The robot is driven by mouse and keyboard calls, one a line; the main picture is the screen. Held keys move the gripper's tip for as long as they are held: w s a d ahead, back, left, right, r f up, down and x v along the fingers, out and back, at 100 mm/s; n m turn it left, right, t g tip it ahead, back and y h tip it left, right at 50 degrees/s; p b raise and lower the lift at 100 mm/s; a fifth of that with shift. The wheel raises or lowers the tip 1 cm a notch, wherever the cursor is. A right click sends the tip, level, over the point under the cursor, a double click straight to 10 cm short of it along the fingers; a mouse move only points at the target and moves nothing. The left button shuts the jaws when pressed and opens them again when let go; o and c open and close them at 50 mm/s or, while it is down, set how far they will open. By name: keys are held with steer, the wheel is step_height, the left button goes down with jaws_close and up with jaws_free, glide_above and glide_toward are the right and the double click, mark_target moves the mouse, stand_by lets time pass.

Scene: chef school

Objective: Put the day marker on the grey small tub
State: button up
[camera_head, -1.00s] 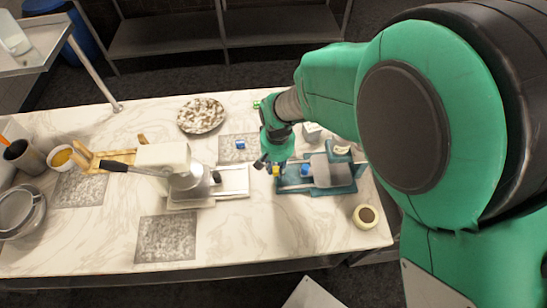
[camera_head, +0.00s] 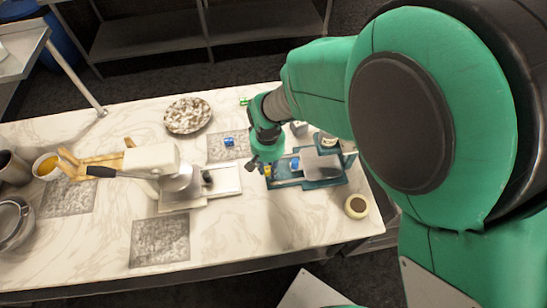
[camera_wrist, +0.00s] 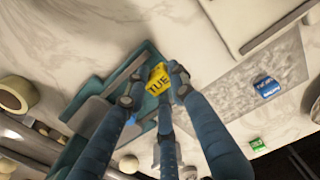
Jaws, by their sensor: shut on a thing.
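My gripper (camera_wrist: 160,85) is shut on a yellow day marker (camera_wrist: 158,88) that reads TUE. In the head view the yellow marker (camera_head: 267,170) shows at the fingertips, by the left end of a teal-based device (camera_head: 310,182). Whether it touches anything below is unclear. A small grey container (camera_head: 299,128), perhaps the grey small tub, stands behind that device, partly hidden by my arm. I cannot pick out the tub surely in the wrist view.
A blue marker (camera_head: 229,142) lies on a grey mat (camera_head: 216,154); a green one (camera_head: 244,101) lies at the back edge. A blue piece (camera_head: 294,163) is on the teal device. A white machine (camera_head: 152,160) stands left.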

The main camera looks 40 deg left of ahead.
steer(key=w+a+r+p, duration=0.1)
steer(key=w+r+p, duration=0.3)
steer(key=w, duration=0.8)
steer(key=w+a+r+p, duration=0.2)
steer(key=w+r+p, duration=0.2)
steer(key=w+r, duration=0.4)
steer(key=w, duration=0.4)
steer(key=shift+w+a, duration=0.15)
steer(key=shift+w, duration=0.2)
glide_toward(298, 128)
steer(key=shift+w+a+f+p, duration=0.1)
steer(key=shift+w+a+f, duration=0.2)
steer(key=shift+w, duration=0.25)
steer(key=shift+w+a+f+p, duration=0.1)
steer(key=shift+w+a+f, duration=0.2)
steer(key=shift+w, duration=0.25)
steer(key=shift+w+a+f+p, duration=0.1)
steer(key=shift+w+a+f, duration=0.2)
steer(key=shift+w, duration=0.25)
steer(key=shift+f, duration=1.9)
steer(key=shift+f, duration=0.1)
